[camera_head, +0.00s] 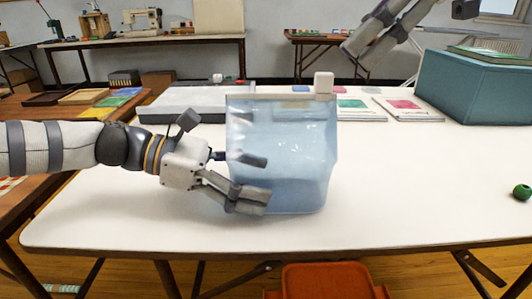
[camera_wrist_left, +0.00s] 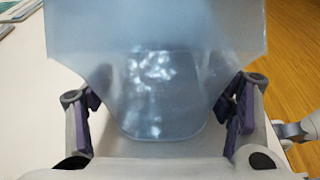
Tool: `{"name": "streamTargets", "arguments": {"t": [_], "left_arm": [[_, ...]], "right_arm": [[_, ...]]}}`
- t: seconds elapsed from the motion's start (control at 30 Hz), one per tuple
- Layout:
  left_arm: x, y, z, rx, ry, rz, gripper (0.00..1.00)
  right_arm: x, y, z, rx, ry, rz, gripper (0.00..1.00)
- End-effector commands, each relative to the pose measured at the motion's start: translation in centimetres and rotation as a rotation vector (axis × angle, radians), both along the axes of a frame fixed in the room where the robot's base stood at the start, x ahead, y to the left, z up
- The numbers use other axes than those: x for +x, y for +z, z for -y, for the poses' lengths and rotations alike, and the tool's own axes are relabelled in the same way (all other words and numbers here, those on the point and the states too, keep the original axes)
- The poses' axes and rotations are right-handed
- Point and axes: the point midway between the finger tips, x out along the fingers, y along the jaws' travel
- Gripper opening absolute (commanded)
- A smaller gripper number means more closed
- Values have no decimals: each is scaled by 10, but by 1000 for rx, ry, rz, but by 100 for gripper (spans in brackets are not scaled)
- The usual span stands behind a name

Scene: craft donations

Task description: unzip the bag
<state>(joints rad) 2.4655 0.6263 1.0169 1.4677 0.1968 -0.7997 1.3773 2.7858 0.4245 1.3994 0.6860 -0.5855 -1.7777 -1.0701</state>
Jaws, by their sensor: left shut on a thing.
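A translucent pale blue bag (camera_head: 285,150) stands upright on the white table. A pale strip (camera_head: 270,97) runs along its top edge, with a white block-like slider (camera_head: 324,83) at the right end. My left gripper (camera_head: 256,180) is shut on the bag at its lower left side. In the left wrist view the bag (camera_wrist_left: 160,90) lies between the two fingers, and their contact is partly hidden.
Behind the bag lie a grey flat case (camera_head: 185,102) and colored packets (camera_head: 405,107). A teal box (camera_head: 475,85) stands at the back right. A small green bead-like object (camera_head: 522,192) lies at the right. The white table (camera_head: 430,180) is clear right of the bag.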

Motion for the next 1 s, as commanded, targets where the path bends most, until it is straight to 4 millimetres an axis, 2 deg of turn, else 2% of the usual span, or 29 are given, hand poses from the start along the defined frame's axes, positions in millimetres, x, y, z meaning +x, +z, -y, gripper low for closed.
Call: {"name": "streamTargets", "arguments": {"t": [0.1, 0.3, 1.0], "left_arm": [[0, 0, 0, 0, 0, 0, 59], [0, 0, 0, 0, 0, 0, 59], [0, 0, 0, 0, 0, 0, 59]], "right_arm": [[-1, -16, -13, -2, 2, -1, 28], [-1, -31, -26, 0, 2, -1, 28], [-3, -36, -31, 0, 1, -1, 28]]}}
